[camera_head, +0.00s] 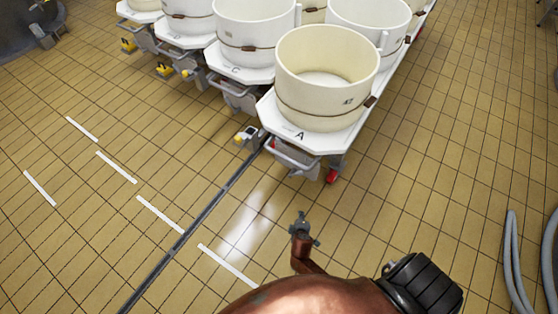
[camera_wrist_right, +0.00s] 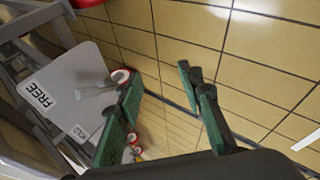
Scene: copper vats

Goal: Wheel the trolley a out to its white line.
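Trolley a (camera_head: 284,123) has a white bed marked A and carries a cream vat (camera_head: 315,100) numbered 47. A white line (camera_head: 228,265) lies on the tiles in front, clear of the trolley. My right gripper (camera_wrist_right: 158,98) has its green fingers spread with nothing between them. A grey plate (camera_wrist_right: 75,95) lettered FREE and HOLD, with a red-and-white knob, is left of the fingers. My left gripper is not in view.
Other trolleys with vats stand close to the left, one marked C (camera_head: 240,73). Grey hoses (camera_head: 518,270) lie at right. A floor channel (camera_head: 200,217) crosses the open tiles at left.

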